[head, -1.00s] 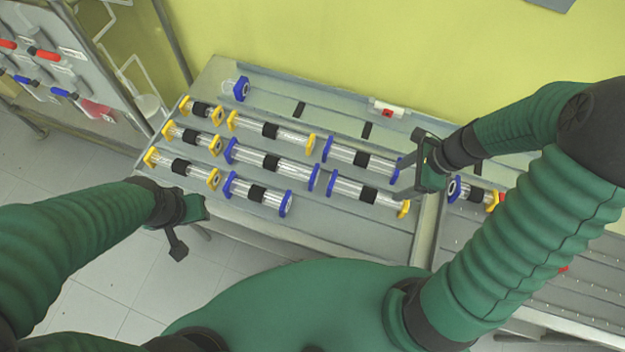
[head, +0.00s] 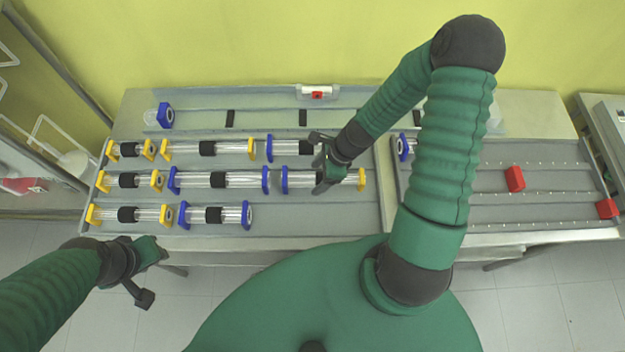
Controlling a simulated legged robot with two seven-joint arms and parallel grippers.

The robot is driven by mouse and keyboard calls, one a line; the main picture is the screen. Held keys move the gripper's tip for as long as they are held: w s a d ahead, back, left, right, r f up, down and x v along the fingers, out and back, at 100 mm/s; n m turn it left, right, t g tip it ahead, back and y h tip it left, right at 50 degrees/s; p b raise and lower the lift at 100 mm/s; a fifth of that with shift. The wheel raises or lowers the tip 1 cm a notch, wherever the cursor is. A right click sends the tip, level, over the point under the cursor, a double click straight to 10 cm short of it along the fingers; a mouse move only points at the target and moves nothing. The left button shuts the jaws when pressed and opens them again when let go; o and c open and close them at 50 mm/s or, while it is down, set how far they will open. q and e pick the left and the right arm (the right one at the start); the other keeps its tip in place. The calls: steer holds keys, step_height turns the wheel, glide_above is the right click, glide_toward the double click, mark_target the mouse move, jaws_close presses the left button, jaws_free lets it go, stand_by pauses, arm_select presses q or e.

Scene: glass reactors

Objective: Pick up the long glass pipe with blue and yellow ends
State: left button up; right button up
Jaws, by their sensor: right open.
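The long glass pipe with a blue left end and a yellow right end (head: 300,181) lies on the grey tray, at the right of the middle row. My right gripper (head: 322,163) is open over this pipe. One finger reaches over its middle, hiding part of it, and the other is near the blue-ended pipe behind (head: 283,148). I cannot tell whether a finger touches the pipe. My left gripper (head: 148,274) is open and empty, in front of the tray's left front edge.
Beside the pipe lies a long pipe with two blue ends (head: 240,180). Several other pipes with yellow or blue ends fill the tray (head: 320,219). A second tray (head: 560,180) with red blocks (head: 515,179) is to the right. A white-and-red part (head: 317,92) lies at the back.

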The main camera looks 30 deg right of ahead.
steer(key=f, duration=0.1)
steer(key=d, duration=0.1)
steer(key=f, duration=0.1)
steer(key=shift+w+d+f, duration=0.25)
steer(key=shift+d+f, duration=0.1)
steer(key=shift+d, duration=0.15)
steer(key=shift+c, duration=0.9)
steer(key=shift+a+r, duration=0.2)
steer(key=shift+a, duration=0.6)
steer(key=c, duration=0.5)
steer(key=shift+a, duration=0.2)
steer(key=shift+c, duration=1.1)
steer(key=shift+a, duration=0.1)
steer(key=shift+c, duration=2.4)
steer(key=shift+d, duration=0.35)
jaws_close()
steer(key=shift+d, duration=0.4)
arm_select(q)
steer(key=shift+d+r, duration=0.15)
steer(key=shift+d, duration=1)
